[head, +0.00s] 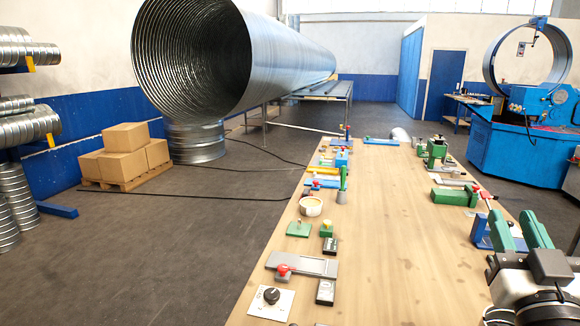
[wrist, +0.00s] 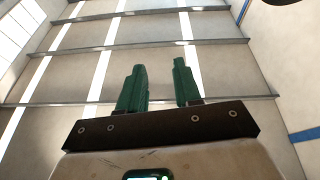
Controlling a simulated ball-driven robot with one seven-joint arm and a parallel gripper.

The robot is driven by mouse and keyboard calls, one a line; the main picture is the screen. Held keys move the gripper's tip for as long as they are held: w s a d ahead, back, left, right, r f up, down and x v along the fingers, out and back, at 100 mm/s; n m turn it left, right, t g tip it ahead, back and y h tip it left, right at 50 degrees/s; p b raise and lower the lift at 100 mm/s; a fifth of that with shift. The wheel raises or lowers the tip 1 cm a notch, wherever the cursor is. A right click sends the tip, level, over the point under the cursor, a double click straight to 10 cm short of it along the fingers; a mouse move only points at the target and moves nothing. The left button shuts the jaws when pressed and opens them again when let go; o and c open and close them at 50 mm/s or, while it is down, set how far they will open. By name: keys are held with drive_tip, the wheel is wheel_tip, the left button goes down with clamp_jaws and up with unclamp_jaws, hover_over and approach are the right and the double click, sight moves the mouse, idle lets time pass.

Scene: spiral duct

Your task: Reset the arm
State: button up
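My gripper (head: 520,231) is at the lower right of the head view, over the right edge of the wooden table (head: 385,240). Its two green fingers stand apart with nothing between them. In the wrist view the gripper (wrist: 160,88) also shows two separate green fingers, with only the wall or ceiling panels behind them. My gripper touches nothing that I can see.
Several fixtures line the table's left side, including a grey slide with a red knob (head: 283,270) and a dial plate (head: 271,296). A green block (head: 454,196) and a blue bracket (head: 482,232) are on the right. The table's middle is clear. A large spiral duct (head: 290,55) lies beyond.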

drive_tip(key=s+a+f+g+y, duration=0.25)
drive_tip(key=f+g, duration=0.25)
drive_tip(key=f, duration=0.9)
drive_tip(key=s+a+f+g+y, duration=0.15)
drive_tip(key=s+f+g, duration=0.3)
drive_tip(key=f, duration=0.95)
drive_tip(key=s+a+f+n+g+y, duration=0.1)
drive_tip(key=s+f+n+g+y, duration=0.1)
drive_tip(key=s+f+g, duration=0.8)
drive_tip(key=s+f, duration=0.6)
drive_tip(key=s, duration=0.3)
drive_tip(key=shift+s+a+f+y, duration=0.2)
drive_tip(key=shift+s+y, duration=0.1)
